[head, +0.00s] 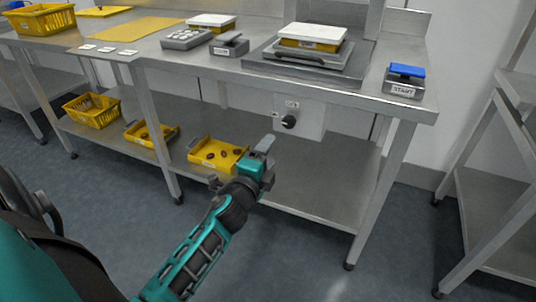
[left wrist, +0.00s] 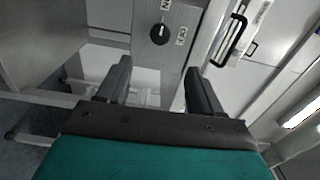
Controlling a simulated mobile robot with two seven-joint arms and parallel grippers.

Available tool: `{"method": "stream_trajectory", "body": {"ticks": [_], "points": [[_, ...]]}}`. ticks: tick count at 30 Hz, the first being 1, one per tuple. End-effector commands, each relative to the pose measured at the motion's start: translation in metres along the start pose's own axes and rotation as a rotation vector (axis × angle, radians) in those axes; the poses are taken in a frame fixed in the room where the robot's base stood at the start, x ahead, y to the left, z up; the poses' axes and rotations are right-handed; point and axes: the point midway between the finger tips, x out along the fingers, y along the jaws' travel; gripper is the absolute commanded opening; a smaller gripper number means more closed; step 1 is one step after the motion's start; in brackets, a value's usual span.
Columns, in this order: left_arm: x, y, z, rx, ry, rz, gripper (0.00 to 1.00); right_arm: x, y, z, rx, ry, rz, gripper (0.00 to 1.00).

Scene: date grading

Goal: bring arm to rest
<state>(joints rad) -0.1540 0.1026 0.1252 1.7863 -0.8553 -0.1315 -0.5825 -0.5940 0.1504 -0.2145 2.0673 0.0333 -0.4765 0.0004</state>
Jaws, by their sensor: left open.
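My left arm comes in from the lower left in the head view. Its teal and dark grey gripper (head: 262,150) is held out in front of the steel bench, below the level of the bench top. In the left wrist view the two dark fingers of the left gripper (left wrist: 158,85) stand well apart with nothing between them. A control box with a black knob (left wrist: 160,34) shows beyond the fingers. My right gripper is in neither view.
The steel bench (head: 345,93) carries a scale with a white-lidded yellow tray (head: 312,37) and a blue-topped START button (head: 407,72). The knob (head: 289,121) sits below its front edge. Yellow trays (head: 205,163) and a basket (head: 93,112) stand on the lower shelf. Floor in front is clear.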

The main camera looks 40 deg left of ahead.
Motion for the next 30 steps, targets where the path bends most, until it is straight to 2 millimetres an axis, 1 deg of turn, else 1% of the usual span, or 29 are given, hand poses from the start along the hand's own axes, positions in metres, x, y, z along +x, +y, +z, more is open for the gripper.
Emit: {"method": "stream_trajectory", "body": {"ticks": [9, 11, 13, 14, 17, 18, 20, 21, 23, 24, 25, 26, 27, 28, 30], "points": [[-0.002, 0.002, -0.001, -0.013, 0.002, 0.006, 0.66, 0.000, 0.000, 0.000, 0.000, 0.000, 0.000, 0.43], [-0.007, 0.007, -0.005, -0.059, 0.008, 0.025, 0.66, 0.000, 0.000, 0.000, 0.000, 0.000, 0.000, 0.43], [-0.020, 0.019, -0.014, -0.168, 0.018, 0.069, 0.66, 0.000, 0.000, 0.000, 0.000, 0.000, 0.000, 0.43], [-0.028, 0.026, -0.020, -0.234, 0.024, 0.097, 0.66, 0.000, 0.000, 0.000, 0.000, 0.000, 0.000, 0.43], [-0.063, 0.055, -0.045, -0.516, 0.032, 0.235, 0.66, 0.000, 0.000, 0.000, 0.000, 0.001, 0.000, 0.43], [-0.081, 0.068, -0.057, -0.642, 0.029, 0.303, 0.66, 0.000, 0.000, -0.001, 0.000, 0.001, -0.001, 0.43], [-0.107, 0.084, -0.075, -0.819, 0.016, 0.410, 0.66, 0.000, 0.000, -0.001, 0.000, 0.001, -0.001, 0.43], [-0.126, 0.094, -0.087, -0.931, 0.002, 0.483, 0.66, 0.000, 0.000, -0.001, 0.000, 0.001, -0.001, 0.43], [-0.154, 0.106, -0.106, -1.089, -0.026, 0.593, 0.66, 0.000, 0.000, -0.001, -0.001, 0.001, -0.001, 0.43], [-0.173, 0.114, -0.118, -1.188, -0.049, 0.669, 0.66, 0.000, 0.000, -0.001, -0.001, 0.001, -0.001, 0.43], [-0.188, 0.118, -0.127, -1.260, -0.069, 0.726, 0.66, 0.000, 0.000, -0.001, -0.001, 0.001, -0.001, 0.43], [-0.203, 0.121, -0.136, -1.328, -0.090, 0.782, 0.66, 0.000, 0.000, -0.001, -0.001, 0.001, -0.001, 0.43], [-0.215, 0.116, -0.143, -1.392, -0.113, 0.831, 0.66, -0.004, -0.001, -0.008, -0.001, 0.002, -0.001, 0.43], [-0.209, 0.101, -0.139, -1.377, -0.111, 0.811, 0.66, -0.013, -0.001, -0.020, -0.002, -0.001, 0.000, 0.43], [-0.209, 0.087, -0.135, -1.368, -0.116, 0.801, 0.66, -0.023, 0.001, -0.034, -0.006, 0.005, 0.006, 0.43]]}}
